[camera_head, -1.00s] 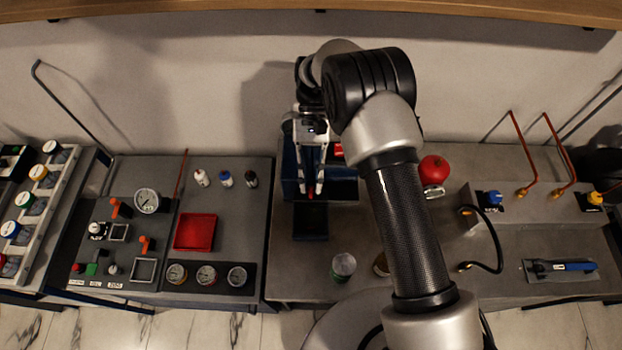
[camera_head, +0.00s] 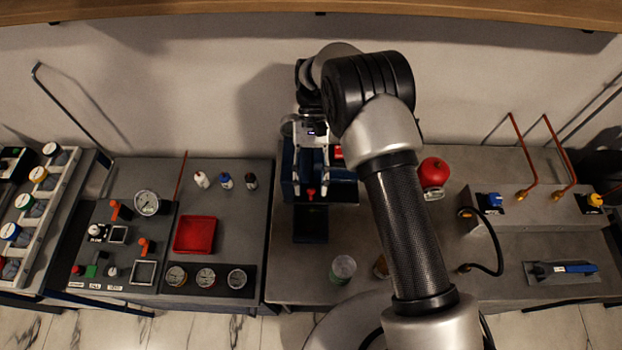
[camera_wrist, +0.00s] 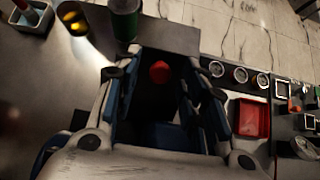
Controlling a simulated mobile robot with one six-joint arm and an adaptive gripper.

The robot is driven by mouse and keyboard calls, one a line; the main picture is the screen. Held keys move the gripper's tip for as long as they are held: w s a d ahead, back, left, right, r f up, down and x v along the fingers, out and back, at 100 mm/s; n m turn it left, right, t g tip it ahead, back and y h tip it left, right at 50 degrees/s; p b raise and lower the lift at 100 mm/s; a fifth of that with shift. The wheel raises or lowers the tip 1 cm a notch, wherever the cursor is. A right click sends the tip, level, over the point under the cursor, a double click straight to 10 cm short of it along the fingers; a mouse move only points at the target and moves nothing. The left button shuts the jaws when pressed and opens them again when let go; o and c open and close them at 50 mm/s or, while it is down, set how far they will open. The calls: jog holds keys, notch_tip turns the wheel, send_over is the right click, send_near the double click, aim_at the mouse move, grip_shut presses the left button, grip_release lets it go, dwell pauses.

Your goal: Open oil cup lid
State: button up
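My gripper (camera_head: 311,185) is over the dark blue block on the middle bench, with its fingers apart. In the wrist view the gripper (camera_wrist: 155,95) is open, and a small red knob (camera_wrist: 160,72) lies between the fingers as seen, with no clear contact. I cannot tell whether this knob is the oil cup lid. A clear cup with a greenish look (camera_head: 342,268) stands near the bench's front edge; it shows as a green cylinder (camera_wrist: 124,20) in the wrist view.
A red ball-shaped part (camera_head: 434,172) stands right of my arm. A red tray (camera_head: 195,234), several gauges and small bottles (camera_head: 225,181) are on the left bench. A brass-coloured item (camera_head: 381,266) is partly behind my arm. Copper pipes (camera_head: 530,150) rise at right.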

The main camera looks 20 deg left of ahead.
jog(key=v, duration=0.7)
jog(key=shift+w+r, duration=0.2)
jog(key=shift+c, duration=0.4)
